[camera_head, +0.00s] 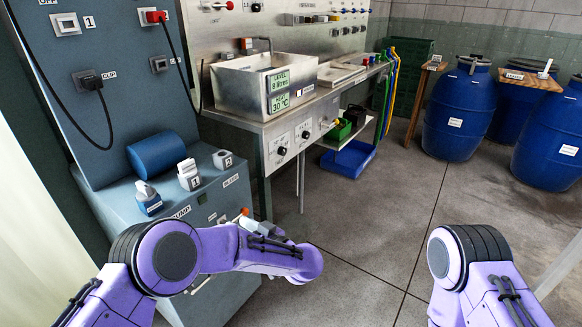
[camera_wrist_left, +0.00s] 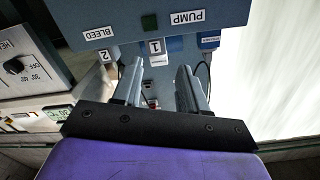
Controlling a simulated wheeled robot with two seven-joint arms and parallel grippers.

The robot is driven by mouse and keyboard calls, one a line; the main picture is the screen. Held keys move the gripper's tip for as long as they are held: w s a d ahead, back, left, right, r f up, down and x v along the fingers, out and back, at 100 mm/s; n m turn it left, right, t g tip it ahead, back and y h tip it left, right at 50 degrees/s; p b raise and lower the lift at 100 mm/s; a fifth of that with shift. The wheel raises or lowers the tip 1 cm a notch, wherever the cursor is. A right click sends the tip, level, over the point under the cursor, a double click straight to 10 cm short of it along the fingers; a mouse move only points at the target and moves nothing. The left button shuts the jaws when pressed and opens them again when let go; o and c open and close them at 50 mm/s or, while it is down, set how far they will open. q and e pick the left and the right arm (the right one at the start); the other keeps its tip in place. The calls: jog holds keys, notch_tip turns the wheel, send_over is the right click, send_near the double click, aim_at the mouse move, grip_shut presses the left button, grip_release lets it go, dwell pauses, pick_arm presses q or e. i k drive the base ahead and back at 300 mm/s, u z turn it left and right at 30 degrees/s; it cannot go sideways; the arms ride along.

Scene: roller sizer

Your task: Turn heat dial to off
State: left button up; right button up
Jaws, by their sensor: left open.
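The heat dial (camera_wrist_left: 14,66) is a black knob on a pale steel panel, upside down at the left edge of the left wrist view. OFF and several numbers are printed beside it; I cannot read its pointer. In the head view, the nearer dial on the steel bench front, which looks like the heat dial (camera_head: 282,151), is right of my left gripper (camera_head: 246,221). My left gripper, also in the left wrist view (camera_wrist_left: 158,82), is open and empty, apart from the dial, its fingers toward the blue cabinet. My right gripper is out of view; only its arm shows.
The blue-grey cabinet (camera_head: 205,190) with PUMP and BLEED labels stands left of the steel bench. A second dial (camera_head: 305,135) is on the same front. The display (camera_head: 279,91) reads 8 litres and 30 °C. Blue barrels (camera_head: 458,115) stand at the right; the floor between is clear.

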aim_at(282, 151)
jog(key=u, duration=0.3)
jog(key=k, duration=0.25)
jog(key=z, duration=1.25)
jog(key=i, duration=1.5)
jog(key=u, duration=1)
